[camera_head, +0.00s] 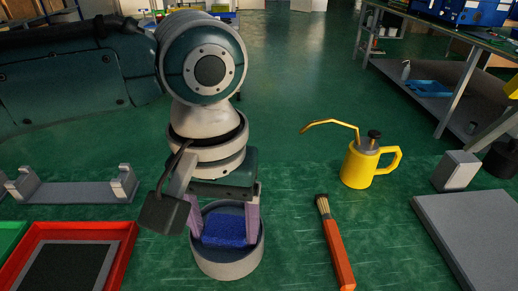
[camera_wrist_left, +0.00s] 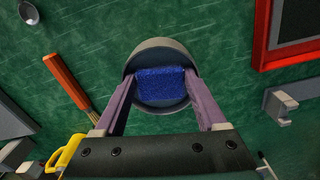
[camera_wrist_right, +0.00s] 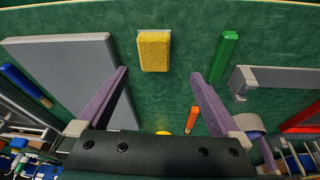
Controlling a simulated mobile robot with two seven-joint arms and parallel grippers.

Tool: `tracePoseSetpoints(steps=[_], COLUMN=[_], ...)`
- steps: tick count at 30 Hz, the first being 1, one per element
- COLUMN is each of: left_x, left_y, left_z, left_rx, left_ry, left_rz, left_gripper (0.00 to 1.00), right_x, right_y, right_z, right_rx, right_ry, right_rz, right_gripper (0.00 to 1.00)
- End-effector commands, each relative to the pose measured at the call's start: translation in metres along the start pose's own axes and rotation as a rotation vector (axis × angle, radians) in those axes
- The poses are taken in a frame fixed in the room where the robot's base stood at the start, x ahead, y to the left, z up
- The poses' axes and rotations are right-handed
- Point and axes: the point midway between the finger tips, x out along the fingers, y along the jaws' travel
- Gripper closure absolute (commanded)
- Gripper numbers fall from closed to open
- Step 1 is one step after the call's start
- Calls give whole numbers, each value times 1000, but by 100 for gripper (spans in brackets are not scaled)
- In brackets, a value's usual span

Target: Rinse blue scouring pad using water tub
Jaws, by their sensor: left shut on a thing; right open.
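The blue scouring pad (camera_head: 226,231) is held between the two purple fingers of my left gripper (camera_head: 223,226), which is shut on it. The pad lies within the opening of the round grey water tub (camera_head: 229,267). In the left wrist view, the pad (camera_wrist_left: 160,86) spans the fingers of my left gripper (camera_wrist_left: 161,84), inside the rim of the tub (camera_wrist_left: 160,43). How deep the pad sits, and any water, I cannot tell. In the right wrist view, my right gripper (camera_wrist_right: 159,77) is open and empty above the green bench.
Right of the tub are an orange-handled brush (camera_head: 336,246), a yellow oil can (camera_head: 366,163) and a grey plate (camera_head: 475,230). A red tray (camera_head: 122,233) and grey holder (camera_head: 82,191) are left. The right wrist view shows a yellow sponge (camera_wrist_right: 154,51) and a green bar (camera_wrist_right: 223,57).

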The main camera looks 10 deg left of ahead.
Motion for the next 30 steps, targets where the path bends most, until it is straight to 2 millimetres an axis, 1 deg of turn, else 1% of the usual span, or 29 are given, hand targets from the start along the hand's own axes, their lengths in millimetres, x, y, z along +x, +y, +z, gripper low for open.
tracePoseSetpoints(steps=[10, 18, 25, 30], left_x=[-1, -2, -2, -2], left_y=[0, -3, 3, 0], left_z=[0, 0, 1, 0], left_rx=[0, 0, 0, -1], left_ry=[-1, -1, -2, -1], left_rz=[0, -1, 0, 0], left_gripper=[71, 71, 71, 71], right_x=[-2, -12, -19, -25], right_y=[0, 0, 0, 0], right_z=[-1, -4, -6, -8], right_rx=[1, 1, 2, 2], right_ry=[1, 1, 1, 0], right_rz=[-1, -1, -2, -1], right_gripper=[0, 0, 0, 0])
